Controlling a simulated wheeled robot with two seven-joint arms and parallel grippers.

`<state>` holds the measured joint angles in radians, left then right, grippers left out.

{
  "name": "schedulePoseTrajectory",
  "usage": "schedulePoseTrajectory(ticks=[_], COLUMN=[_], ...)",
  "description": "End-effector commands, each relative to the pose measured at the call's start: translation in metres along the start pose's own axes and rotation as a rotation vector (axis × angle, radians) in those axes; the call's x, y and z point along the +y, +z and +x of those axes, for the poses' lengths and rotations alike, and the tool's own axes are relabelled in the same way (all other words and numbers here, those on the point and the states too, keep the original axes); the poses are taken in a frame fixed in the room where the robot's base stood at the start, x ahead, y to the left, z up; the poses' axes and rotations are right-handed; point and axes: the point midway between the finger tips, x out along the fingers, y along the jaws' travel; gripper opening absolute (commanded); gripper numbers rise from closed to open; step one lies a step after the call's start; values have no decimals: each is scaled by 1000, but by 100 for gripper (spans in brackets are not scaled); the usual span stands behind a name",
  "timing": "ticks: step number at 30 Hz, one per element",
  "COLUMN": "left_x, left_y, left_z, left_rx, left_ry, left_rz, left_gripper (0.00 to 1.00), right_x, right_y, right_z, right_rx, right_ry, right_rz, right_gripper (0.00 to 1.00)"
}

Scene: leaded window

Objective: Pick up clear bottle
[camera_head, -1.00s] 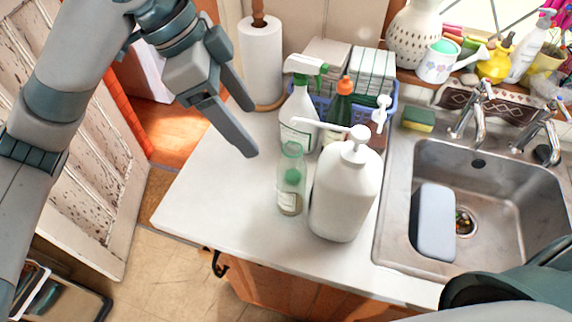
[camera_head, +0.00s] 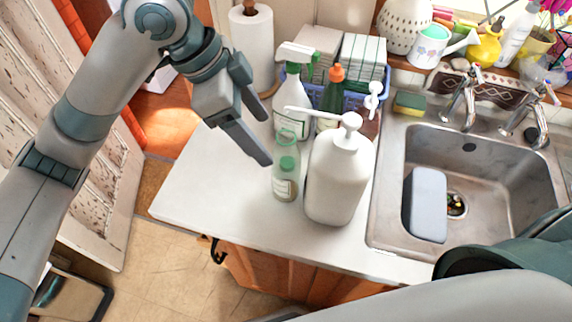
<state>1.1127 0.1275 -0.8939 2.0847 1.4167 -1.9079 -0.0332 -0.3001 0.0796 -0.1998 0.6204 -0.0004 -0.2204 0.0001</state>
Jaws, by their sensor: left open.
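The clear bottle (camera_head: 286,176), see-through with a green part inside and a pale label, stands upright on the white counter. It is just left of a large white pump bottle (camera_head: 338,178). My left gripper (camera_head: 266,140) comes in from the upper left, open and empty. Its lower finger's tip is close to the clear bottle's top left side; I cannot tell whether it touches. My right gripper is not in view; part of my right arm shows at the lower right.
A white spray bottle (camera_head: 291,104) and an orange-capped green bottle (camera_head: 331,98) stand behind. A paper towel roll (camera_head: 251,48) is at the back. The sink (camera_head: 482,165) is on the right. The counter's front left (camera_head: 200,185) is clear.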

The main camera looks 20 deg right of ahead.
Motion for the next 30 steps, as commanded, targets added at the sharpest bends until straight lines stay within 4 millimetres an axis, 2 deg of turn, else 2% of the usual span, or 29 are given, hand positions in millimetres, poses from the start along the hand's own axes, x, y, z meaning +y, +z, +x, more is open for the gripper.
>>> schedulePoseTrajectory(ticks=[6,12,25,30], left_x=[1,0,-1,-3], left_y=[-1,-1,0,-2], left_z=[38,61,66,74], left_rx=[0,0,0,-1], left_ry=[5,2,0,2], left_rz=[-1,0,0,-2], left_gripper=[69,69,69,69], right_x=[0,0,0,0], right_y=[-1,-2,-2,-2], right_z=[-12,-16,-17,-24], right_rx=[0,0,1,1], right_ry=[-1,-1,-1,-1], right_rz=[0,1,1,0], right_gripper=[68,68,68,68])
